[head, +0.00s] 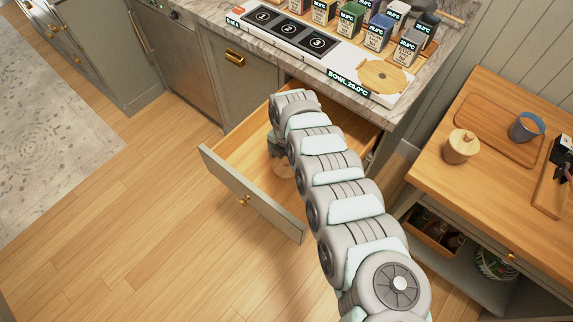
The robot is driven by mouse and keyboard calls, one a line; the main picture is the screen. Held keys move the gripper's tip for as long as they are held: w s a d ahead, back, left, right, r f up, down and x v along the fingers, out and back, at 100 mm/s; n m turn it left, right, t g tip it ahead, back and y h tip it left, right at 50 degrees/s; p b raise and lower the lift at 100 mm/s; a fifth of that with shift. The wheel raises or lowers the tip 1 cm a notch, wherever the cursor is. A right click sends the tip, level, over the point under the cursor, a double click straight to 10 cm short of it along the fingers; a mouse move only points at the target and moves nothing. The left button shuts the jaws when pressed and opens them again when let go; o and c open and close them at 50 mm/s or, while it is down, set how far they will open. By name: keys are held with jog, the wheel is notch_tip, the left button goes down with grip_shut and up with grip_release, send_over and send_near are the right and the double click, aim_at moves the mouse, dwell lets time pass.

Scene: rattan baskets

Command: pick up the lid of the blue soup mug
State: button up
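A small grey-blue mug (524,130) with a bright blue top stands at the far end of the right wooden counter. I cannot tell whether the blue top is a lid or the mug's inside. My gripper (276,148) is low in the open drawer (232,160), far to the left of the mug. Its fingers are mostly hidden by my arm, so I cannot tell if they are open or shut. A pale round thing (284,169) shows faintly in the drawer just below my gripper; what it is is unclear.
A tan lidded pot (461,148) and a wooden board (498,132) are on the right counter (490,210). Several spice containers (378,32) and a round wooden piece (382,76) are on the marble counter. Open floor lies left.

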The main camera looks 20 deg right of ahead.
jog(key=c, duration=1.1)
